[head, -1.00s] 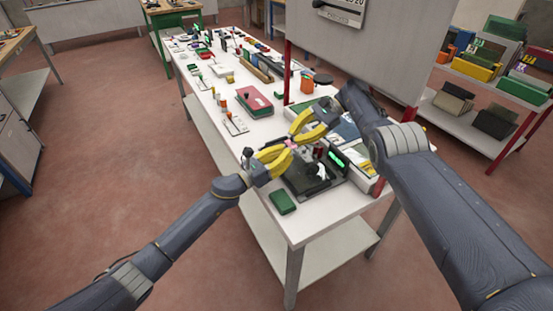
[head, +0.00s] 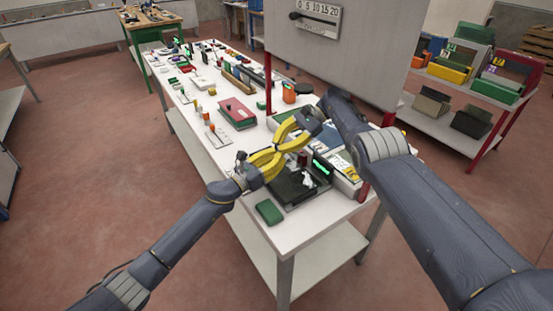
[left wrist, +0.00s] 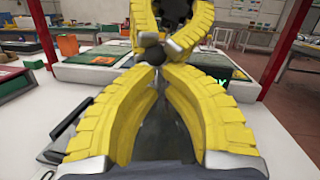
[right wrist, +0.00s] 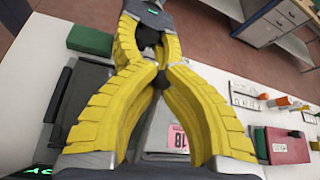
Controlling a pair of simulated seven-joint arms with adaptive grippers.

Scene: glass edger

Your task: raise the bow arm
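The bow arm cannot be made out as a whole; the grippers cover the space above the black edger (head: 290,190). A small dark round knob (right wrist: 160,80) shows between my right fingertips, and it also shows just past my left fingertips in the left wrist view (left wrist: 152,55). My left gripper (head: 276,154) comes in from the left with its yellow fingertips drawn together. My right gripper (head: 284,146) faces it tip to tip, its fingers closed around the knob. Whether the left fingertips touch the knob is hard to tell.
A green block (head: 269,211) lies at the table's front edge. A red box (head: 237,112) and small bottles stand behind on the white table (head: 225,155). A grey panel (head: 330,60) on red posts rises at the back right. A green lit display (head: 322,166) is close to the grippers.

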